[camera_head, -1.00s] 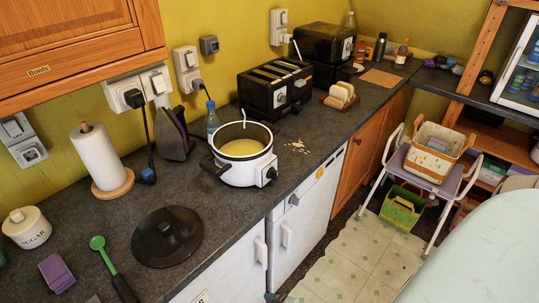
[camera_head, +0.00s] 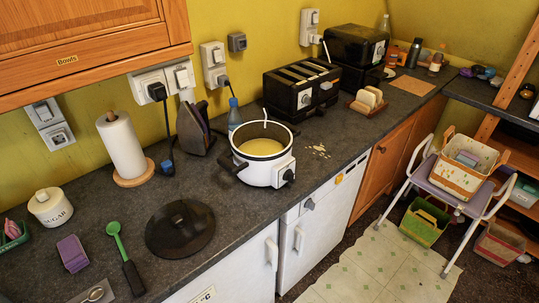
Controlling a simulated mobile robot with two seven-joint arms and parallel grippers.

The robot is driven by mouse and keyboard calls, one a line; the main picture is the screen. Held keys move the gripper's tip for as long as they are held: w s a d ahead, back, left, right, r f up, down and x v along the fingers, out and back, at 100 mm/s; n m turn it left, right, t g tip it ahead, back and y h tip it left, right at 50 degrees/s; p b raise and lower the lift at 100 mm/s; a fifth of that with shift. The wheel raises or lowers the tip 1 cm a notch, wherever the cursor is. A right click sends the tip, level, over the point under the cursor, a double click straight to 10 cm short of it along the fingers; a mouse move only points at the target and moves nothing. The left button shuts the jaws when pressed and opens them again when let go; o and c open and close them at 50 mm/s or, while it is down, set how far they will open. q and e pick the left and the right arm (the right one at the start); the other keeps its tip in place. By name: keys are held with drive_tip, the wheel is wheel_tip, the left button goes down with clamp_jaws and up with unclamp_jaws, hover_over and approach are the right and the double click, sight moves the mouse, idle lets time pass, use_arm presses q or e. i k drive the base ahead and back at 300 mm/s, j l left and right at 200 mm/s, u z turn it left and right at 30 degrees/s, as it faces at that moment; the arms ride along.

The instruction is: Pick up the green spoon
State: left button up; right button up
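The green spoon (camera_head: 114,229) lies on the dark worktop (camera_head: 75,193) at the lower left. Neither of my grippers shows in the head view.
A white slow cooker (camera_head: 262,170) with yellow contents stands right of the lid. A paper towel roll (camera_head: 122,147) and a sugar jar (camera_head: 50,206) stand behind the spoon. A small metal item (camera_head: 96,294) lies by the handle.

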sight(113, 228)
drive_tip(key=u, duration=1.25)
